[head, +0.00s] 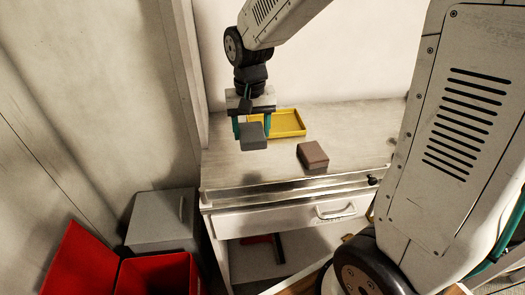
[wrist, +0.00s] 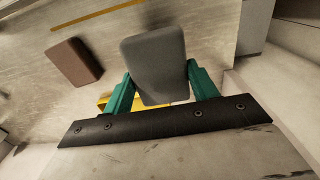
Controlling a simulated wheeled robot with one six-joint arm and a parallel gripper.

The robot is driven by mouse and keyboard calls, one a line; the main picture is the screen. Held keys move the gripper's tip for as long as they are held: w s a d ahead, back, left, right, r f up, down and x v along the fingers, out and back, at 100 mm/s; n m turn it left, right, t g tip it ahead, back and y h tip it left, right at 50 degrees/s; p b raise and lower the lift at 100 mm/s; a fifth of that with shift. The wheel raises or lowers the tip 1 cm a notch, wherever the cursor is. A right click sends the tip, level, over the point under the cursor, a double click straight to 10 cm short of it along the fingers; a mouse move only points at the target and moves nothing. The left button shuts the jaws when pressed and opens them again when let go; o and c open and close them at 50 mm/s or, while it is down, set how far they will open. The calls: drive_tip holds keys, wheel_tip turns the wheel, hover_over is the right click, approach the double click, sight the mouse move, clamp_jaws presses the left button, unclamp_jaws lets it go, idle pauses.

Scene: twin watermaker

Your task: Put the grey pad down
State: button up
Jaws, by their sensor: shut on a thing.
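The grey pad (head: 254,137) is a small dark grey block with rounded corners. My gripper (head: 252,126) is shut on it, with a teal finger at each side. In the wrist view the pad (wrist: 155,62) sits between the two teal fingers of my gripper (wrist: 160,92). In the head view the pad appears over the left part of the counter top (head: 225,165), in front of the yellow tray. I cannot tell for sure whether its underside touches the counter.
A yellow tray (head: 290,122) lies behind the pad. A drawer with a handle (head: 335,211) is below the counter. A grey box (head: 163,220) and red bin (head: 155,275) stand lower left.

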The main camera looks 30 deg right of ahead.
hover_over(254, 162)
wheel_tip(254, 162, down, 5)
drive_tip(key=shift+r, duration=0.1)
drive_tip(key=shift+f, duration=1.7)
drive_tip(key=o, duration=1)
drive_tip(key=shift+f, duration=0.15)
drive_tip(key=shift+o, duration=0.2)
